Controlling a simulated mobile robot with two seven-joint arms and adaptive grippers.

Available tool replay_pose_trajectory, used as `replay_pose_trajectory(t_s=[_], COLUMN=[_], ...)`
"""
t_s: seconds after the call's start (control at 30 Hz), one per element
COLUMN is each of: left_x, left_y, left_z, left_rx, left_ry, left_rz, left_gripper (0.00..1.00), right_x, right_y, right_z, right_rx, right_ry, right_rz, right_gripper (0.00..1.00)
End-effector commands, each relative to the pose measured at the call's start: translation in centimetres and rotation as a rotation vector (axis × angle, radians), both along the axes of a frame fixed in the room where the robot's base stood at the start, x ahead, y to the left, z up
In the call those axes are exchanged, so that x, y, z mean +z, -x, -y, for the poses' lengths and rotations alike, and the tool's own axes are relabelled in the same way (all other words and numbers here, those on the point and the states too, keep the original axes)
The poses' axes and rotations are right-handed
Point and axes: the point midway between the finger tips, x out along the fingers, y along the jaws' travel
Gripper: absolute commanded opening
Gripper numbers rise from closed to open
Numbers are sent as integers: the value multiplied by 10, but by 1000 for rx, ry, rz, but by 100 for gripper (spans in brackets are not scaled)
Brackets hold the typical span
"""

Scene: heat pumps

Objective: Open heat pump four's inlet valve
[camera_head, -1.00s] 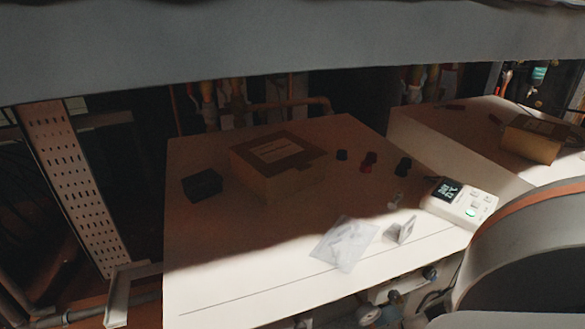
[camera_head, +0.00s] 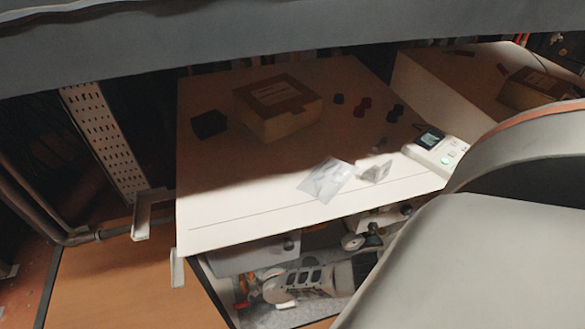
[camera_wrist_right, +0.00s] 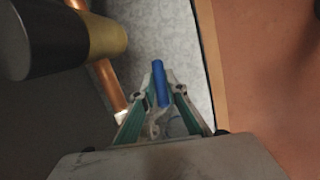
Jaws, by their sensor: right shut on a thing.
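In the right wrist view, my right gripper (camera_wrist_right: 165,92) is shut on a narrow blue valve handle (camera_wrist_right: 159,78). The handle stands out lengthwise between the fingertips. The valve body below the handle is mostly hidden by the fingers, and I cannot read which valve or pump it is. A copper pipe (camera_wrist_right: 108,86) runs just left of the gripper. In the head view, white and dark mechanical parts show below the front edge of a white top panel (camera_head: 230,225); the blue handle cannot be made out there. My left gripper is in neither view.
A cardboard box (camera_head: 278,108), a black block (camera_head: 209,124), small dark caps, a clear bag (camera_head: 326,180) and a white controller (camera_head: 437,150) lie on top. A dark cylinder with a brass end (camera_wrist_right: 106,37) is close at upper left in the wrist view.

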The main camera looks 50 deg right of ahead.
Motion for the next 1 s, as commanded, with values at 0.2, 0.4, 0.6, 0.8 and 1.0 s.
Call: replay_pose_trajectory(t_s=[0.2, 0.4, 0.6, 0.8, 1.0], left_x=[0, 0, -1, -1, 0], left_y=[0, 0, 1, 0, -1], left_z=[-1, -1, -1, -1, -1], left_rx=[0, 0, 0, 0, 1], left_ry=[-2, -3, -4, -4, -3], left_rz=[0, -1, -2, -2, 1], left_gripper=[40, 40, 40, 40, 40], right_x=[2, 1, 1, 1, 2], right_y=[3, 3, 4, 2, 2], right_z=[3, 4, 4, 3, 2], right_rx=[0, 0, 0, 0, 0], right_ry=[36, 40, 39, 36, 34], right_rz=[-24, -27, -26, -24, -22], right_gripper=[0, 0, 21, 30, 30])
